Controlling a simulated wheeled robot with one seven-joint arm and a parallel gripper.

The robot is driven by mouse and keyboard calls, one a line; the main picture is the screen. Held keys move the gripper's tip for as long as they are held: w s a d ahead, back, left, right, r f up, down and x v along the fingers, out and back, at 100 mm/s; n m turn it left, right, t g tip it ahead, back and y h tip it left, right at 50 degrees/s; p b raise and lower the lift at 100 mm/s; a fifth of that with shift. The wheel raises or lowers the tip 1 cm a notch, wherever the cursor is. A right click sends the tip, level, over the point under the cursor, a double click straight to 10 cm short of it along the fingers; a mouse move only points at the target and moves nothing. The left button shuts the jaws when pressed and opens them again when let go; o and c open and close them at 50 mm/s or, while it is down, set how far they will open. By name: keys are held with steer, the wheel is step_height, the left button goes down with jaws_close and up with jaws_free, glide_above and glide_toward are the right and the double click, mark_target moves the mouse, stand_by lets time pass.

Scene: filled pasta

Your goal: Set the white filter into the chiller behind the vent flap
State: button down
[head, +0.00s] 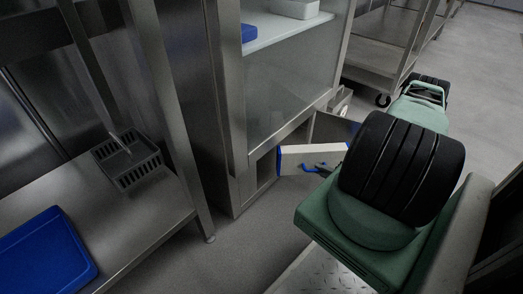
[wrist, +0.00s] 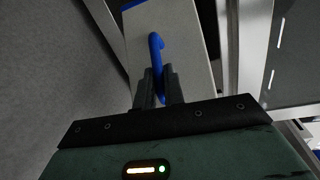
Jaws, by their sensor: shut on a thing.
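The white filter (head: 300,160), a flat pale panel with blue edges and a blue handle, is held in front of the low opening (head: 266,168) of the steel chiller (head: 228,110). In the wrist view the filter (wrist: 186,42) lies ahead of my gripper (wrist: 158,84), whose dark fingers are shut on its blue handle (wrist: 156,48). The vent flap (head: 333,128) seems to be the grey panel standing open behind the filter at the chiller's base. My green arm covers part of the filter's right side in the head view.
A steel table (head: 150,205) at left bears a grey basket (head: 128,158) and a blue tray (head: 45,252). A wheeled steel rack (head: 385,62) stands at the back right. The chiller's shelf (head: 285,29) holds a blue and a white container. Floor shows between table and chiller.

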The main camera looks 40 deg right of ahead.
mark_target(309, 167)
steer(key=w+b, duration=0.2)
steer(key=w, duration=0.4)
steer(key=w+a+b, duration=0.1)
steer(key=w+b, duration=0.1)
steer(key=w, duration=0.3)
steer(key=w+b, duration=0.2)
steer(key=w, duration=0.4)
steer(key=shift+w+a+f+b, duration=0.1)
steer(key=shift+w+a+b, duration=0.25)
steer(key=shift+a+b, duration=0.05)
steer(key=f+b, duration=0.3)
steer(key=shift+w+f, duration=0.25)
steer(key=shift+r, duration=0.1)
steer(key=c, duration=1.5)
jaws_free()
steer(key=s+p, duration=0.2)
steer(key=s, duration=0.1)
steer(key=s+r+p, duration=0.1)
steer(key=s+p, duration=0.1)
steer(key=s, duration=0.2)
steer(key=s+d+p, duration=0.1)
steer(key=s+p, duration=0.1)
steer(key=s, duration=0.1)
steer(key=shift+s+r, duration=0.35)
steer(key=shift+s, duration=0.55)
steer(key=shift+f, duration=0.1)
steer(key=shift+d, duration=0.1)
